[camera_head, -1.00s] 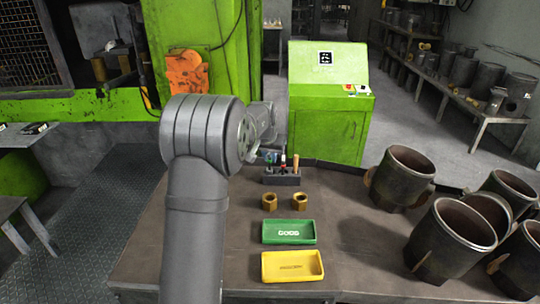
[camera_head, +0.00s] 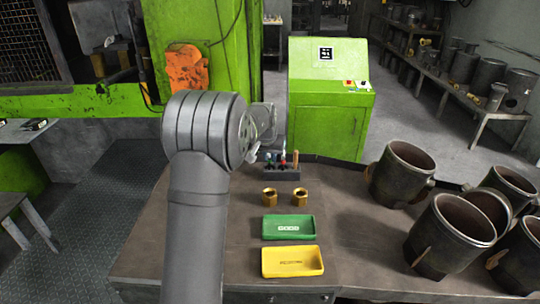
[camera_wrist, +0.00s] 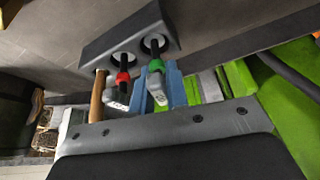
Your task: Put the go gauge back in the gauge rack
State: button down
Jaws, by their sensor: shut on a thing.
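The gauge rack (camera_head: 281,174) is a dark block on the table, below the green cabinet. My arm hides most of the gripper in the head view.
Two brass nuts (camera_head: 285,197), a green tray (camera_head: 288,228) and a yellow tray (camera_head: 292,262) lie nearer on the table. Several large dark metal cylinders (camera_head: 450,235) crowd the right side. The green cabinet (camera_head: 328,110) stands behind the rack.

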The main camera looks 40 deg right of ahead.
jog(key=c, duration=1.3)
grip_release()
jog(key=shift+v, duration=3.55)
jog(key=shift+r, duration=1.5)
